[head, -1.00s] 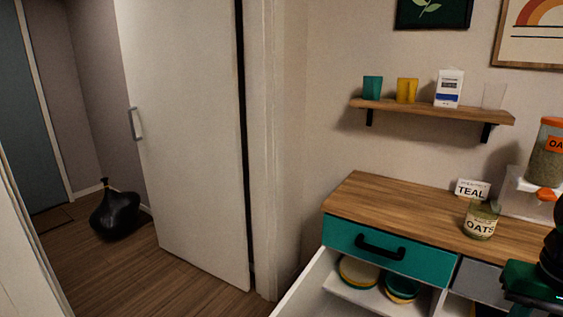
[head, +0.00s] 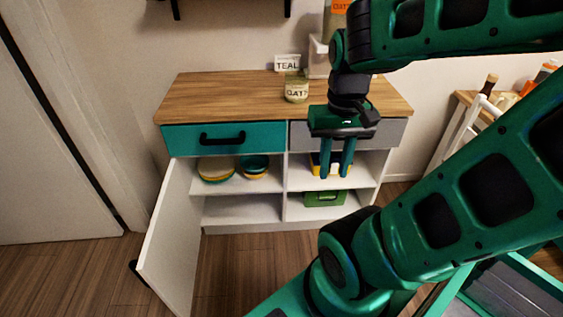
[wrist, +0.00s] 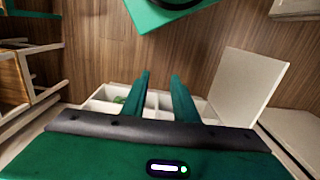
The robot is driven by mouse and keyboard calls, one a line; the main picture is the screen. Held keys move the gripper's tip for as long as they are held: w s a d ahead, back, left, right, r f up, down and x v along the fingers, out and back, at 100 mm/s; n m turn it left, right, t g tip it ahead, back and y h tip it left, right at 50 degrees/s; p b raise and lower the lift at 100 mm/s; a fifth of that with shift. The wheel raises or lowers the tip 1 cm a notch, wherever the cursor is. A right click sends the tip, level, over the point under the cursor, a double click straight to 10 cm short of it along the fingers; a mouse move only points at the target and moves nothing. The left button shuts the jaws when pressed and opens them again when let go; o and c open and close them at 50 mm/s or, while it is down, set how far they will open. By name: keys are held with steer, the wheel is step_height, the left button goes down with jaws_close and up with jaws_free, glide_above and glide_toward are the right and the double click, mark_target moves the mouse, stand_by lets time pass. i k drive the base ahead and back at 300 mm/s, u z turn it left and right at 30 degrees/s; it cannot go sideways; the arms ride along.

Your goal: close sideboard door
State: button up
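The sideboard (head: 230,95) has a wooden top, a teal drawer front and a grey one, and open shelves below. Its white left door (head: 172,235) stands wide open, swung out toward me, with a dark handle (head: 140,272) on its outer face. In the wrist view the door (wrist: 245,85) stands out at the right. My gripper (head: 335,172) hangs fingers down in front of the right half of the sideboard, apart from the door. Its two fingers are spread with nothing between them, as the wrist view (wrist: 160,85) also shows.
Bowls (head: 254,167) and plates (head: 215,170) sit on the upper left shelf; a green box (head: 325,198) is on the lower right. Floor (head: 250,270) before the shelves is clear.

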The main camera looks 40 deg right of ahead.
mark_target(167, 264)
steer(key=z, duration=0.1)
steer(key=k, duration=0.5)
steer(key=u, duration=0.6)
steer(key=i, duration=1)
steer(key=u, duration=0.15)
